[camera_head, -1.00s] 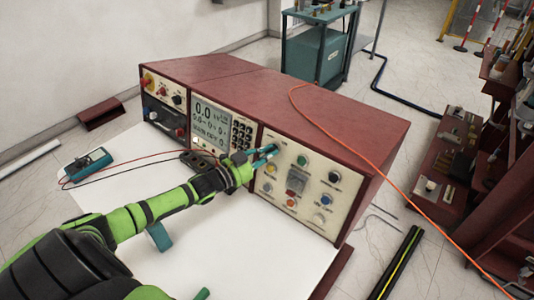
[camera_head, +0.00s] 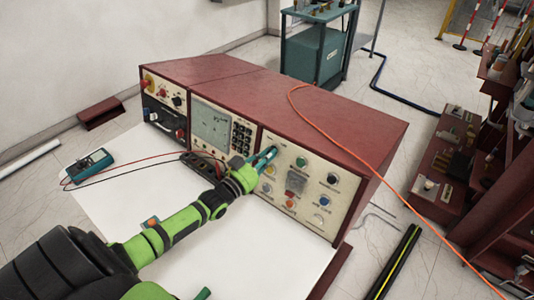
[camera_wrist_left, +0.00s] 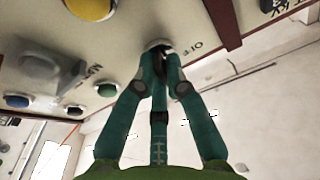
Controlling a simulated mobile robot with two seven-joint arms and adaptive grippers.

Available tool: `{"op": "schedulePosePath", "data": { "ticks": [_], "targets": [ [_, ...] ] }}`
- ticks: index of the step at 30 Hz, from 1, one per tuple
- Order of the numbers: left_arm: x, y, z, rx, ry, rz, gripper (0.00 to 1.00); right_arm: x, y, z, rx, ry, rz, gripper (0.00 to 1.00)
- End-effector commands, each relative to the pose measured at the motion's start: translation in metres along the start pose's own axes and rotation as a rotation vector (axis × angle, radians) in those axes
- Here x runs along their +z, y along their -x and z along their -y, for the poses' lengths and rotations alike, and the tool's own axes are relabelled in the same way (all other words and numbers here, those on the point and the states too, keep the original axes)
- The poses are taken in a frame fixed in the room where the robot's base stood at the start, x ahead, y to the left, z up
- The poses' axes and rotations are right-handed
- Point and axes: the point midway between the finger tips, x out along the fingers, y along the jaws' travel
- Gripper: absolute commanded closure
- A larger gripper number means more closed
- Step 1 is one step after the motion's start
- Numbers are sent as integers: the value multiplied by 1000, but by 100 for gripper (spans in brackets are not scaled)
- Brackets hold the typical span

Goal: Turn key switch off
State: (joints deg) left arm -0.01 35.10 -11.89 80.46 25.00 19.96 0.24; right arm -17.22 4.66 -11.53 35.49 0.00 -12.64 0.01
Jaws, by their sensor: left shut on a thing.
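The red-cased control console (camera_head: 290,100) stands on the white table, with a cream panel of buttons and lamps facing me. My left gripper (camera_head: 270,155) reaches its upper left part, and its teal fingers are shut on the key switch. In the left wrist view the fingertips (camera_wrist_left: 160,58) close around the dark key at the round key switch (camera_wrist_left: 158,44), beside small printed marks. The fingers hide most of the key in both views. A teal tip (camera_head: 203,294) at the bottom edge seems to be my right gripper; its jaws cannot be made out.
The console's display (camera_head: 210,124) shows only a few small marks. A teal multimeter (camera_head: 88,165) with red and black leads lies at the table's left. An orange cable (camera_head: 340,133) crosses the console top. The white table (camera_head: 115,205) is largely clear in front.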

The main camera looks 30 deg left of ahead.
Motion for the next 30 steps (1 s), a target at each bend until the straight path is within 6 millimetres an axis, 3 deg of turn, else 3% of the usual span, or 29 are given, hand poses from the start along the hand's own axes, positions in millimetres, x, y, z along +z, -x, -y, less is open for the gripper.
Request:
{"op": "schedulePosePath", "data": {
  "ticks": [18,30],
  "targets": [
    [-5,-1,-3,-191,557,0,100,-3,33,2,-3,-2,-1,100],
    [-6,-2,-3,-283,826,0,100,-5,51,1,-2,-3,-2,100]
  ]
}}
